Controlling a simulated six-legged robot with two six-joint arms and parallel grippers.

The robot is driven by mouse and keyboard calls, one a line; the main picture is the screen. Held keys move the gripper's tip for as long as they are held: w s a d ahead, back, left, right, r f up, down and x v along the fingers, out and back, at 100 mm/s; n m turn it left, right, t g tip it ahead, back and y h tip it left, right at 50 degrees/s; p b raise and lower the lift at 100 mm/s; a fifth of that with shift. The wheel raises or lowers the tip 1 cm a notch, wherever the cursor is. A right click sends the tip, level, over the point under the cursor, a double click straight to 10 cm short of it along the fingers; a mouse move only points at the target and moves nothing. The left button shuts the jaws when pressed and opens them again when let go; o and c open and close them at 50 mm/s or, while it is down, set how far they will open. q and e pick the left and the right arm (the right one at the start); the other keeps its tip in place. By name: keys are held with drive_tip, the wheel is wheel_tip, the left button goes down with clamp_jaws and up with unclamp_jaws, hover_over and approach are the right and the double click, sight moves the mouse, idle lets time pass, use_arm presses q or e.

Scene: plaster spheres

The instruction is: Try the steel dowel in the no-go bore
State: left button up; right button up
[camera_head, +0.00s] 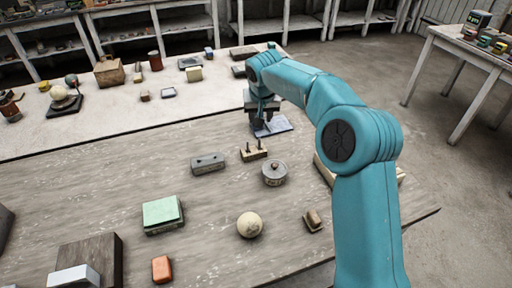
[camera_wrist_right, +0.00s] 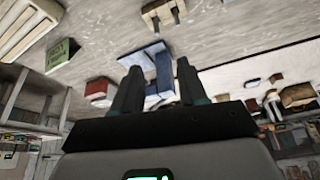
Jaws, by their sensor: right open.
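A pale wooden block (camera_head: 254,154) stands on the near table with two dark upright pins in it. Which of them is the steel dowel I cannot tell. It also shows at the top of the right wrist view (camera_wrist_right: 160,14). To its left lies a grey block (camera_head: 208,164) with small dark marks on top that look like bores. Which is the no-go one cannot be read. My right gripper (camera_head: 263,122) is open and empty, over a blue-grey flat piece (camera_head: 279,125) beyond the wooden block. Its two fingers (camera_wrist_right: 158,70) stand apart in the wrist view. My left gripper is not seen.
A round lidded tin (camera_head: 274,174) stands right of the wooden block. Nearer are a pale sphere (camera_head: 250,225), a green-topped box (camera_head: 162,214), an orange block (camera_head: 161,269) and a small brown piece (camera_head: 313,220). The table is bare around the grey block.

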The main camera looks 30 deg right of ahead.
drive_tip(key=p, duration=0.1)
approach(260, 139)
drive_tip(key=w, duration=0.1)
drive_tip(key=p+x, duration=0.1)
drive_tip(key=x, duration=0.2)
drive_tip(key=p+x, duration=0.1)
drive_tip(key=x, duration=0.2)
drive_tip(key=p+x, duration=0.1)
drive_tip(key=x, duration=0.3)
drive_tip(key=shift+s+d, duration=0.1)
drive_tip(key=shift+s, duration=0.3)
drive_tip(key=shift+w+f, duration=0.1)
drive_tip(key=shift+f, duration=0.1)
drive_tip(key=shift+c, duration=0.9)
drive_tip(key=shift+r, duration=0.15)
drive_tip(key=c, duration=0.5)
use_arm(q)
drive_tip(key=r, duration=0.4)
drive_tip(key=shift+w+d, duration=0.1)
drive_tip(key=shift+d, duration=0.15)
use_arm(e)
clamp_jaws()
